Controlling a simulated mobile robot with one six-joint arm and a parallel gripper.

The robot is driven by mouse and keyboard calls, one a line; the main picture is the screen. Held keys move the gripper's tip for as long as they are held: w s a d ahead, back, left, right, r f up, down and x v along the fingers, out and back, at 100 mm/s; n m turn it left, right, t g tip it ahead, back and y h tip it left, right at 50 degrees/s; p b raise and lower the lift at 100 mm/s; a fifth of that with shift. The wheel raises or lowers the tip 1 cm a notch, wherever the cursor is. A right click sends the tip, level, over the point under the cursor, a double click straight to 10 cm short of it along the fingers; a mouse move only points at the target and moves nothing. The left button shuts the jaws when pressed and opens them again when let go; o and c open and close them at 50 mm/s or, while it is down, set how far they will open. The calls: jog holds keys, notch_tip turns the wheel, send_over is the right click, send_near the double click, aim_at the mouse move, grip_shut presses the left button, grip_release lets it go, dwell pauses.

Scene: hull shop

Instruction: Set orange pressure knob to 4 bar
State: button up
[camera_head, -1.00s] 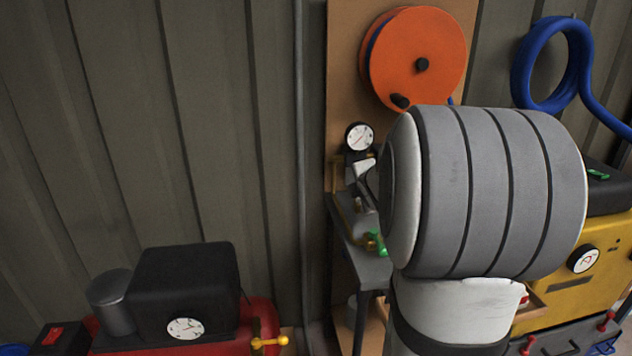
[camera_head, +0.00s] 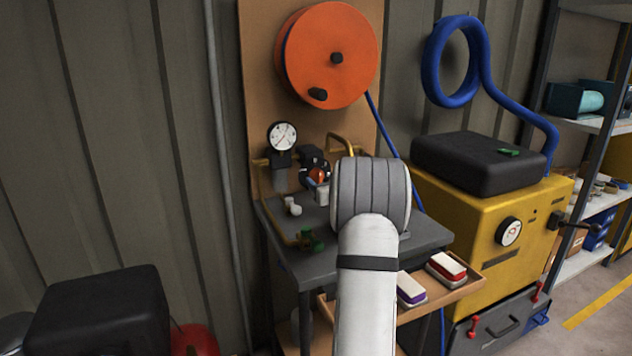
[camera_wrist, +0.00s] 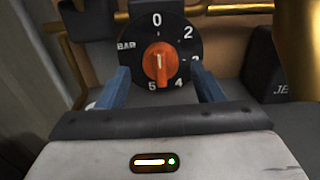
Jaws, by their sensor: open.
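The orange pressure knob (camera_wrist: 159,64) sits on a round black dial (camera_wrist: 133,58) with white figures 0, 2, 3, 4, 5 and the word BAR. The knob's white line stands nearly upright, towards the 0. In the head view, the knob (camera_head: 318,174) shows small beside a black fitting on the wall board. My gripper (camera_wrist: 160,72) is open, with one blue finger on each side of the knob and a gap on both sides. It also shows in the head view (camera_head: 316,187), in front of the dial. The finger depth relative to the knob is unclear.
A round white gauge (camera_head: 282,135) stands left of the dial. Brass pipes (camera_head: 340,140) run close by. The grey bench (camera_head: 290,245) holds a green-handled valve (camera_head: 310,241). An orange hose reel (camera_head: 332,55) hangs above. A yellow machine (camera_head: 480,225) stands to the right.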

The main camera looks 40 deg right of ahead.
jog(key=shift+x, duration=1.15)
